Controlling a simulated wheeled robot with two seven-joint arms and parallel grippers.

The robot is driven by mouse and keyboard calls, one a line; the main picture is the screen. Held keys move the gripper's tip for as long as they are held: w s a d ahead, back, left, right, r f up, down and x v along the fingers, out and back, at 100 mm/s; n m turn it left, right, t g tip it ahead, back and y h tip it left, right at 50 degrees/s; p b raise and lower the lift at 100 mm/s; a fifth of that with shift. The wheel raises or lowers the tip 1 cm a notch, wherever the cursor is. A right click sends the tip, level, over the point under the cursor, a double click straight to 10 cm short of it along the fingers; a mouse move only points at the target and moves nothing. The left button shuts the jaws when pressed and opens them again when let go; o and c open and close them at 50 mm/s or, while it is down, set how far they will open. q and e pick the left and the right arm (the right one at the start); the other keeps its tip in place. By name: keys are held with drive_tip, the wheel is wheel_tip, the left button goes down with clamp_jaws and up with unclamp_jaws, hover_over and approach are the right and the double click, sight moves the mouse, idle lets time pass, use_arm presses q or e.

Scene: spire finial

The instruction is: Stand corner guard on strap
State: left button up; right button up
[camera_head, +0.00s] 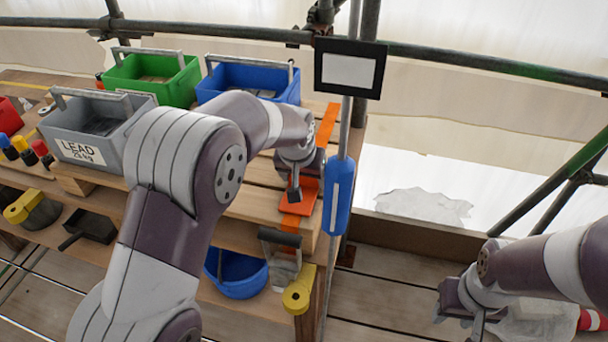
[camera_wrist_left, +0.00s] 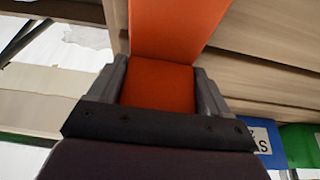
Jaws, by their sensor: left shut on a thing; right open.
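The orange corner guard (camera_head: 299,200) is at the front edge of the wooden pallet stack, over the orange strap (camera_head: 328,124). The strap runs across the planks and shows again below the guard. My left gripper (camera_head: 294,186) is shut on the guard from above. In the left wrist view the guard (camera_wrist_left: 158,86) sits between both fingers, with a wider orange face beyond it. I cannot tell whether the guard touches the strap, as the gripper hides part of it. My right gripper (camera_head: 460,312) is open and empty, low at the right.
Grey (camera_head: 100,125), green (camera_head: 152,78) and blue (camera_head: 248,82) bins stand on the pallet behind and left of my left arm. A pole with a blue sleeve (camera_head: 338,196) stands just right of the guard. A blue bucket (camera_head: 238,274) sits below.

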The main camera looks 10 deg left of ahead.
use_arm(q)
drive_tip(key=o, duration=1)
drive_tip(key=shift+f, duration=0.15)
drive_tip(key=p+v, duration=0.1)
drive_tip(key=v, duration=1.1)
